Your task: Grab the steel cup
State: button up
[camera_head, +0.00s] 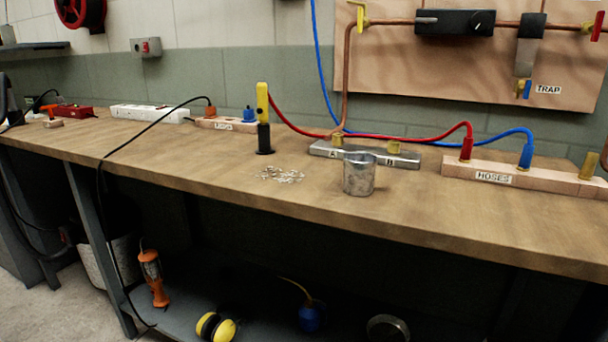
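The steel cup (359,176) is a grey metal cup standing upright on the wooden workbench (220,172), right of the bench's middle. What looks like a short handle sticks out at its upper right rim. It stands in front of a metal block marked A and B (378,156) and hides part of that block's front. My gripper is not in view.
Small pale pieces (281,174) lie left of the cup. A yellow-and-black upright tool (263,118) stands behind them. Red (400,139) and blue hoses run behind the cup to the HOSES block (515,178). The bench front near the cup is clear.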

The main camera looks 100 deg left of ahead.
aim_at(359, 167)
jog(key=u, duration=3.15)
jog(key=k, duration=1.3)
jog(key=u, duration=0.7)
jog(key=i, duration=0.6)
jog(key=u, duration=1)
jog(key=i, duration=0.9)
jog(key=z, duration=0.45)
jog(key=i, duration=0.75)
jog(key=z, duration=0.8)
